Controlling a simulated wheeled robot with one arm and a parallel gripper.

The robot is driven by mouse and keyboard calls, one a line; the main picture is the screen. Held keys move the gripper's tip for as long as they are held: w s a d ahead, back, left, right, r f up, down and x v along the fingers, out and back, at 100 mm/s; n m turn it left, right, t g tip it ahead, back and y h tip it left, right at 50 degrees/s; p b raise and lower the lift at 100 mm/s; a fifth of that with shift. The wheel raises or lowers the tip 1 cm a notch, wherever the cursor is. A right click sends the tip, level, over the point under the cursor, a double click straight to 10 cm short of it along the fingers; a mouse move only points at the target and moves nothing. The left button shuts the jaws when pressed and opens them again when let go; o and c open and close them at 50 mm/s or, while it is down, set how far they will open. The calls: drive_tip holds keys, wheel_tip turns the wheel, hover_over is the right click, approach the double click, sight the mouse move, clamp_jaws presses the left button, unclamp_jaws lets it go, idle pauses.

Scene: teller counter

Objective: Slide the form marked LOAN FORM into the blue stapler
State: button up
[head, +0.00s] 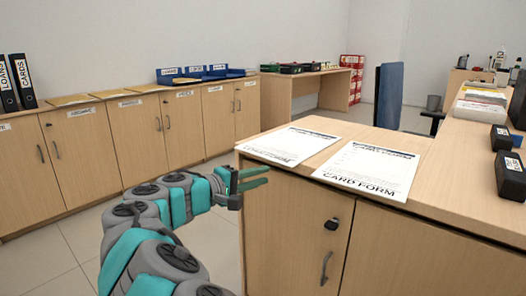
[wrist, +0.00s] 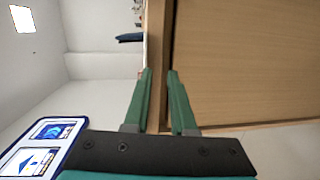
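Two white printed forms lie flat on the wooden counter top in the head view. The right one (head: 368,170) is marked CARD FORM. The left one (head: 289,145) has a bold line on its near edge, too slanted to read surely. My gripper (head: 267,178) is beside the counter's left corner, near the left form's near edge and apart from it. In the wrist view my gripper (wrist: 158,75) has its two green fingers apart with nothing held between them; a wooden edge shows beyond. I see no clearly blue stapler in either view.
Dark labelled boxes (head: 510,175) stand on the counter's right side, with a paper stack (head: 480,108) behind. The counter top (head: 440,190) between forms and boxes is bare. Blue trays (head: 190,75) sit on the back cabinets. A blue chair (head: 388,95) stands behind the counter.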

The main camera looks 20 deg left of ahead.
drive_tip(key=n+t+y, duration=0.1)
drive_tip(key=n+t, duration=0.1)
approach(261, 156)
drive_tip(key=shift+p+x, duration=0.5)
drive_tip(key=shift+x, duration=4.55)
drive_tip(key=shift+c, duration=0.5)
drive_tip(key=shift+c, duration=1.1)
clamp_jaws()
